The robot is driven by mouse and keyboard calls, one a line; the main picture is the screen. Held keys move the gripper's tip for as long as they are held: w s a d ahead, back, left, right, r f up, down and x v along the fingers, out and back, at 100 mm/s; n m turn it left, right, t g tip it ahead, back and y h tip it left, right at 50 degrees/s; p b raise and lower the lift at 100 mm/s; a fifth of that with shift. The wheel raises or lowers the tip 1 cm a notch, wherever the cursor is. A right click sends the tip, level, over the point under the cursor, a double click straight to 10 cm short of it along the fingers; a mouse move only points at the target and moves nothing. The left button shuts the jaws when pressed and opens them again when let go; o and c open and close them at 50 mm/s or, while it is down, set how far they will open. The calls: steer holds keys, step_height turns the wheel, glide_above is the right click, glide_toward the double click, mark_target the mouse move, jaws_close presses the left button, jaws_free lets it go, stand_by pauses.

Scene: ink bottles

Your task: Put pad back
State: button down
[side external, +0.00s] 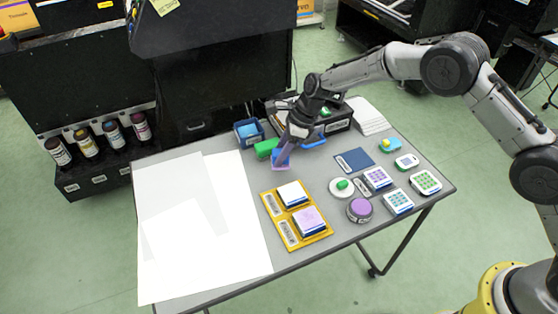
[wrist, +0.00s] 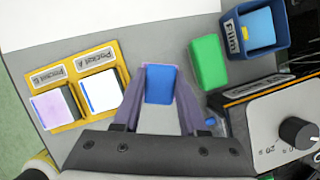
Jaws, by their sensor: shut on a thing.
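My gripper (wrist: 158,80) has its purple-grey fingers closed on the two sides of a blue pad (wrist: 159,86). In the side view the pad (side external: 283,158) shows between the fingertips, low at the back middle of the table. A pink-purple edge (side external: 281,167) shows around or under it; I cannot tell whether the pad touches it. A yellow tray (side external: 266,196) in front holds a white-topped block (side external: 292,193) and a purple-topped block (side external: 309,221), each beside a label. The tray (wrist: 75,124) is left of my gripper in the wrist view.
A green block (wrist: 207,62) lies close right of the pad. A blue bin (wrist: 231,45) labelled Film stands beyond it. A grey device with a black knob (wrist: 298,131) is near on the right. White sheets (side external: 190,240) cover the table's left. Several small cases and pads stand right.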

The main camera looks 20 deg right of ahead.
steer(key=shift+w+a+f, duration=0.15)
steer(key=shift+w+f, duration=0.15)
steer(key=shift+f, duration=1.55)
steer(key=shift+f, duration=0.2)
steer(key=shift+c, duration=2.2)
jaws_free()
steer(key=shift+r, duration=0.1)
steer(key=v, duration=1.2)
steer(key=shift+r, duration=0.1)
